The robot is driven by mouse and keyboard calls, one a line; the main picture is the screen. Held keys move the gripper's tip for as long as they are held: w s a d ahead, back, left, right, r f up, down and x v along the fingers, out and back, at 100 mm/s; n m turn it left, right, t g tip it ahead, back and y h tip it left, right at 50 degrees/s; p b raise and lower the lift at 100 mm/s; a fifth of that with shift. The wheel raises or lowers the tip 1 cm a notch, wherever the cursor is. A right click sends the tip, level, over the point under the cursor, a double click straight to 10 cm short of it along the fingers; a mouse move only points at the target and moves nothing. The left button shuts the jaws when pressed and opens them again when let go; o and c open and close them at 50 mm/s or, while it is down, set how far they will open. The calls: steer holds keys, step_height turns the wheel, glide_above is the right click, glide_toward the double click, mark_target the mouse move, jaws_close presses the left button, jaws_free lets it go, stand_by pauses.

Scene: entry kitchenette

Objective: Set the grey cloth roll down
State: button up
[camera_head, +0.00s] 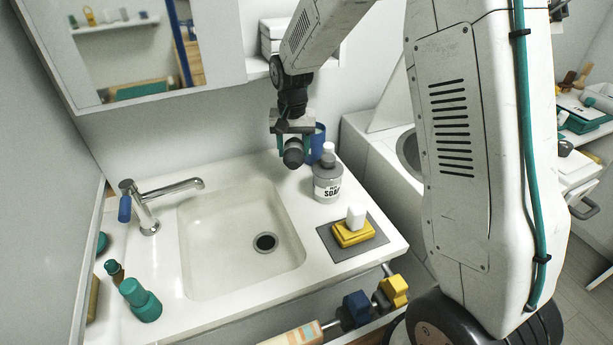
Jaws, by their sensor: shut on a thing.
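My gripper (292,138) is at the back right of the sink counter, with its fingers pointing down. It is shut on the grey cloth roll (293,155), whose dark round end faces the camera. The roll is at the back edge of the counter (348,256), between the sink and a blue cup (318,142). I cannot tell whether the roll touches the counter or hangs a little above it. The gripper partly hides the cup and the far part of the roll.
A grey soap bottle (327,182) stands close to the right. A grey mat (329,241) holds a yellow sponge (353,233) and a small white item. The sink basin (225,240) and tap (165,193) are left. Teal bottles (142,303) stand front left.

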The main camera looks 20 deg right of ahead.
steer(key=f, duration=0.4)
steer(key=shift+d, duration=0.2)
steer(key=shift+f, duration=1.95)
steer(key=shift+f, duration=0.1)
steer(key=o, duration=1.1)
